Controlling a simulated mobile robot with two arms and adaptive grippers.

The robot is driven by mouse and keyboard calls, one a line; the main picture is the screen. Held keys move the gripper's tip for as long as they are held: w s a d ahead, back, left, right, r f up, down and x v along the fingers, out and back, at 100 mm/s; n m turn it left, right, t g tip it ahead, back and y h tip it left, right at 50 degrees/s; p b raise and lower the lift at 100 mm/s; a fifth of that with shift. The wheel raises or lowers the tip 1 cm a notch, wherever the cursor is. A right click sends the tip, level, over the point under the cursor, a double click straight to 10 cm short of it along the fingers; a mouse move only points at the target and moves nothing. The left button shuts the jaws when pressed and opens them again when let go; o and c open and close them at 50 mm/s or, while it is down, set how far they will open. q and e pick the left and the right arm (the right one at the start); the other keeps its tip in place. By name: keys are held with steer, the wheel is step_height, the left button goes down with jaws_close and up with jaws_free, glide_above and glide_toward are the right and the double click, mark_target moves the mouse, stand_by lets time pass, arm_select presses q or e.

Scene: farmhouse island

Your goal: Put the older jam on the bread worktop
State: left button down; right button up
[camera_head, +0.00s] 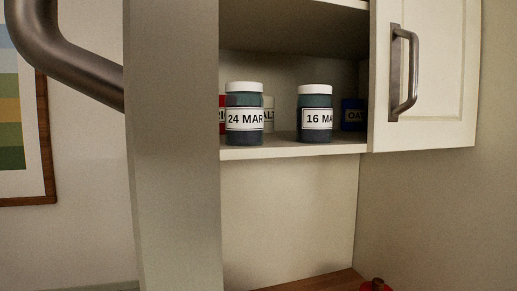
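Two dark jars with white lids stand upright on the cupboard shelf (285,152). The left jar (245,101) is labelled "24 MAR". The right jar (315,101) is labelled "16 MA", with the end of its label curving out of sight. They stand apart, near the shelf's front edge. A wooden surface (322,281) shows at the bottom, but I cannot tell whether it is the bread worktop. Neither of my grippers is in view.
Behind the jars are a red container (222,106), a pale one (268,110) and a blue one (352,113), all partly hidden. The right cupboard door (440,80) stands open with a metal handle (403,73). A pale door edge (172,150) rises at left. A red object (375,286) shows below.

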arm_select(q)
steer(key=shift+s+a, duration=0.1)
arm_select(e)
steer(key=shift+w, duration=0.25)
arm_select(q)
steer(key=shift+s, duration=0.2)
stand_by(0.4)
